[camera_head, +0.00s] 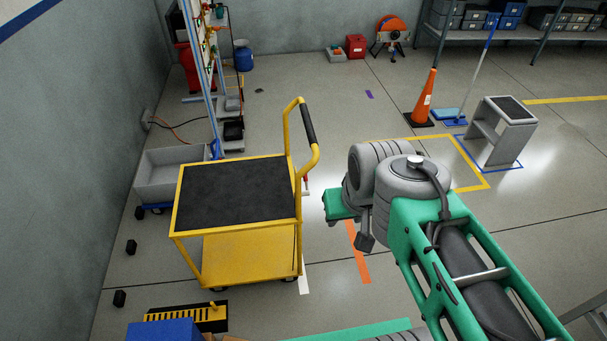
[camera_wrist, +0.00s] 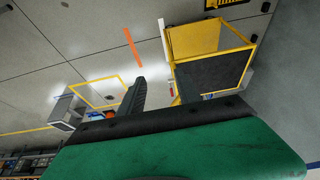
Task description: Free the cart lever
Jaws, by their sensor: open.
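The yellow cart (camera_head: 186,227) with a black top stands on the floor left of my arm. Its yellow push handle with a black grip (camera_head: 308,125) rises at its right end. A small red piece (camera_head: 305,178), perhaps the lever, shows beside the handle's base; it looks red in the wrist view too (camera_wrist: 171,91). My gripper (camera_head: 350,217) is open, right of the cart and apart from it; my wrist partly hides it. In the wrist view, a dark finger (camera_wrist: 127,96) sticks out past the green body. The cart (camera_wrist: 244,58) appears upside down there. I see nothing between the fingers.
A grey bin (camera_head: 160,178) stands behind the cart at left. A yellow-black ramp-like piece (camera_head: 190,316) and a blue box (camera_head: 163,331) lie in front. An orange cone (camera_head: 425,95) and a grey stand (camera_head: 503,135) are at back right. Floor between cart and gripper is clear.

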